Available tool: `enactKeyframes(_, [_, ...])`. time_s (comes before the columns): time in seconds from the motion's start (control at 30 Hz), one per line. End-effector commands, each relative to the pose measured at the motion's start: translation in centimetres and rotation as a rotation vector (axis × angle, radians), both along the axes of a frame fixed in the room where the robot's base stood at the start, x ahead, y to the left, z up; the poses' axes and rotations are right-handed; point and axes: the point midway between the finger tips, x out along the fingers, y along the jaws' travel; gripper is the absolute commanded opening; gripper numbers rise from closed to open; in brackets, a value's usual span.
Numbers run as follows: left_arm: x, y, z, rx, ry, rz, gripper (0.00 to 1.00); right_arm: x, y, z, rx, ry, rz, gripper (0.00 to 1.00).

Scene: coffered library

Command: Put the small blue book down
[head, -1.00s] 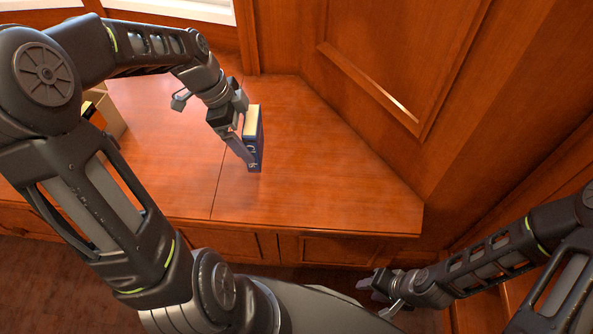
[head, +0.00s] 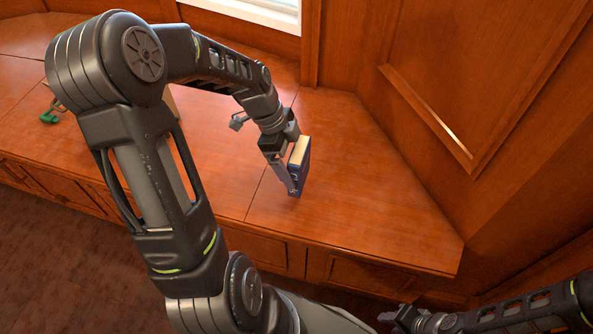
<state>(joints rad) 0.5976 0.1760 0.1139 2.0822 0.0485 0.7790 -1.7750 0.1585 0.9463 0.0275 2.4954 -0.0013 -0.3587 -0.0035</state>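The small blue book (head: 303,170) is upright in the middle of the head view, its pale page edges up and its blue spine towards me. My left gripper (head: 286,176) reaches down to it from the left. One finger lies along the book's left side; the other is hidden behind the book. The gripper appears shut on it. The book's lower edge is at or just above the wooden counter (head: 350,215); I cannot tell whether it touches. My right gripper (head: 390,317) is at the bottom edge, away from the book, partly cut off.
The counter is clear to the right of the book, up to the panelled wall (head: 450,80) and the front edge. A green object (head: 49,117) lies at the far left. A tan box (head: 171,101) is mostly hidden behind my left arm. A window (head: 255,10) is at the back.

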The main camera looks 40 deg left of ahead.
Motion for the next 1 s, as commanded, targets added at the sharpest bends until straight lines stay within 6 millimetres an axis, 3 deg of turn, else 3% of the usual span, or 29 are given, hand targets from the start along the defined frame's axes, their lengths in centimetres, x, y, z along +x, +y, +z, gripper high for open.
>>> enactKeyframes(0.23, [0.0,0.0,-0.2,0.000,0.000,0.000,0.34,0.0,0.0,0.0,0.000,0.000,0.000,0.36])
enactKeyframes(0.5, [-0.1,-0.1,-3.5,-0.002,0.001,-0.001,0.34,0.0,0.0,-0.7,0.000,0.000,-0.001,0.36])
enactKeyframes(0.9, [0.0,0.0,-4.1,0.000,0.000,-0.001,0.34,0.0,0.0,-1.0,0.000,0.000,-0.001,0.36])
enactKeyframes(0.93, [0.0,0.0,-4.1,0.000,0.001,0.000,0.92,0.0,0.0,-1.0,0.000,0.000,-0.001,0.36])
enactKeyframes(1.0, [0.0,0.0,-4.0,0.000,0.001,0.000,0.97,0.0,0.0,-0.9,0.000,0.000,-0.001,0.36])
